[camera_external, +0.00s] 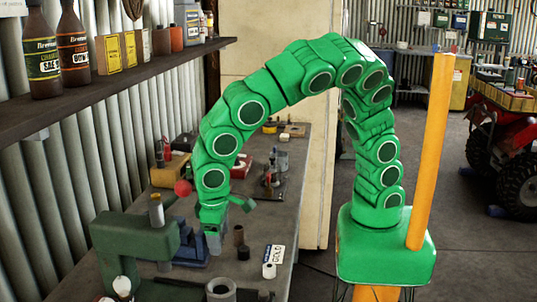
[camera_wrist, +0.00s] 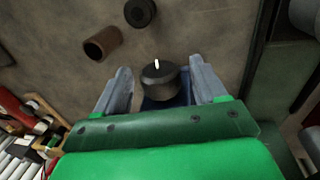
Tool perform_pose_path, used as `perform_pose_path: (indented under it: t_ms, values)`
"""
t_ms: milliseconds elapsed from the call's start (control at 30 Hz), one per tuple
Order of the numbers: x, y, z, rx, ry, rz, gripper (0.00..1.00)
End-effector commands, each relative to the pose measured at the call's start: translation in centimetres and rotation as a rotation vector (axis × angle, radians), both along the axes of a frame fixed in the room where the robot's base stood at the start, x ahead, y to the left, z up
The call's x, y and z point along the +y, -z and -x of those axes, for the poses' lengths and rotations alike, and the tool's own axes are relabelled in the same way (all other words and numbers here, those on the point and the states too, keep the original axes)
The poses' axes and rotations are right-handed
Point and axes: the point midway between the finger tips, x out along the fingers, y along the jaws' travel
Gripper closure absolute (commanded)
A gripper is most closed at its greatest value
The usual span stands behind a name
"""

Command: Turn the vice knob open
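My gripper (camera_external: 213,238) points down over the workbench in the external view, at the blue vice (camera_external: 188,252). In the wrist view, a dark round knob with a white mark on top (camera_wrist: 160,82) sits between the two grey fingers of my gripper (camera_wrist: 160,66). The fingers stand apart, one on each side of the knob, with a visible gap on both sides. Blue vice body shows just below the knob (camera_wrist: 165,103). In the external view the knob is not clearly visible, and my gripper covers part of the vice.
A brown tube (camera_external: 239,235) and a black ring (camera_external: 243,253) stand close right of my gripper. A green machine (camera_external: 130,236) is close on the left. A shelf (camera_external: 110,92) with bottles and boxes runs along the wall.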

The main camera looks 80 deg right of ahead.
Motion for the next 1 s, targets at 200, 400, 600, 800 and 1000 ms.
perform_pose_path:
  t_ms: [200,400,600,800,1000]
  values:
    - [0.0,-0.1,0.0,0.000,0.000,0.000,0.29]
    - [0.3,-1.4,-0.1,-0.001,-0.001,-0.001,0.29]
    - [0.6,-4.0,0.0,0.000,-0.001,-0.001,0.29]
    - [1.1,-6.9,-0.1,-0.002,0.000,-0.002,0.29]
    - [1.2,-7.7,0.0,0.000,0.001,0.000,0.29]
